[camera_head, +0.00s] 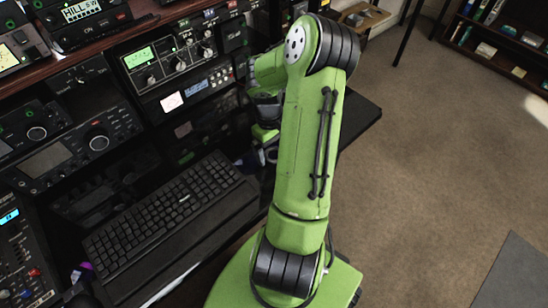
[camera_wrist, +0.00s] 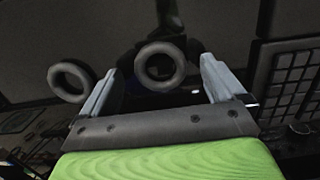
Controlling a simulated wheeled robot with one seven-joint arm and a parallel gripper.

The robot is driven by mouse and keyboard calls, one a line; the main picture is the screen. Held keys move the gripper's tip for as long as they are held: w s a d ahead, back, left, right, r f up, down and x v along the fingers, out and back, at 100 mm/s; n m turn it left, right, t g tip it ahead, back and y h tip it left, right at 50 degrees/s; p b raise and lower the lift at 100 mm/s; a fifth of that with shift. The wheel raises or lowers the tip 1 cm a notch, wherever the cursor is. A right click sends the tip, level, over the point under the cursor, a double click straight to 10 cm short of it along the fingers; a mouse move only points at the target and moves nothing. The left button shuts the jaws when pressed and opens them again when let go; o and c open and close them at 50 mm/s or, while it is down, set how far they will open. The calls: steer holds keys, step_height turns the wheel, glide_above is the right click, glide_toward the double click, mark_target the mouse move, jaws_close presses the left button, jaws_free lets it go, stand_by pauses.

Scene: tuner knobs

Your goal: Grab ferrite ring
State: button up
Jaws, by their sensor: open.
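Two dark grey rings show in the wrist view. One ferrite ring (camera_wrist: 160,66) lies between and beyond the two fingers, near the middle. The other ferrite ring (camera_wrist: 70,81) is to the left, just outside the left finger. My gripper (camera_wrist: 157,80) is open, with its pale fingers apart and nothing held. I cannot tell how far the rings are from the fingertips. In the head view my green arm hides most of the gripper, and I cannot make out the rings there.
A black keyboard (camera_head: 168,212) lies on the dark desk to the left of my arm. A radio with a green display (camera_head: 140,57) and other sets stand behind. A keypad-like panel (camera_wrist: 287,75) is at the right in the wrist view. Open carpet (camera_head: 440,150) lies to the right.

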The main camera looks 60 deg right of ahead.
steer(key=c, duration=1.2)
step_height(320, 180, up, 10)
steer(key=p, duration=0.3)
steer(key=shift+p, duration=0.4)
